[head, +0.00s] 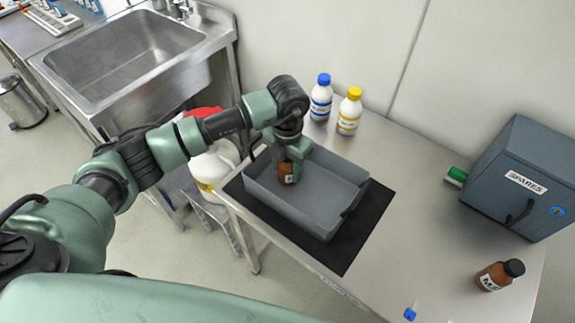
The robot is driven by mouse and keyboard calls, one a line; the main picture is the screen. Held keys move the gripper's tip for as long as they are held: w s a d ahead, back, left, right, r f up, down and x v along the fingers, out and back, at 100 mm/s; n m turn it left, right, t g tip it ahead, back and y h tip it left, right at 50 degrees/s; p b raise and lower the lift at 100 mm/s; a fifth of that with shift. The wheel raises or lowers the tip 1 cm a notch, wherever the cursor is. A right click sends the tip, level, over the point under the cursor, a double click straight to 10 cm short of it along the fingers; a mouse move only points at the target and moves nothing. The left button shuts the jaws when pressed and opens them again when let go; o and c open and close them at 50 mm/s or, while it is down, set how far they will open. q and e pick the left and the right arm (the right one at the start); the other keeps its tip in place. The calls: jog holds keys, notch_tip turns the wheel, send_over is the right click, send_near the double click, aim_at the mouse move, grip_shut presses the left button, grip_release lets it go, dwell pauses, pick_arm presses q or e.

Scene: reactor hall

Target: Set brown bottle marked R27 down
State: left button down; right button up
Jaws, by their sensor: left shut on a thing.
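A brown bottle (285,174) with a pale label is in my left gripper (289,160), inside the outline of a grey tray (337,222) near its far left end. The gripper is shut on the bottle and hides its top. The mark on its label is too small to read. I cannot tell whether the bottle touches the tray floor. The tray lies on a black mat (346,259) on the steel table. My right gripper is not in view.
Bottles with blue (321,98) and yellow (350,111) caps stand behind the tray. A white jug (213,167) stands left of the table. The table between tray and cabinet is clear.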

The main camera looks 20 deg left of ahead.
pick_arm(q)
jog(key=shift+f, duration=0.1)
jog(key=shift+f, duration=0.15)
jog(key=c, duration=0.7)
grip_release()
jog(key=shift+r, duration=0.25)
jog(key=shift+w+r, duration=0.1)
jog(key=shift+r, duration=0.2)
notch_tip(320, 180, up, 11)
jog(key=b, duration=0.2)
jog(key=shift+r+b, duration=0.15)
jog(key=shift+b, duration=0.2)
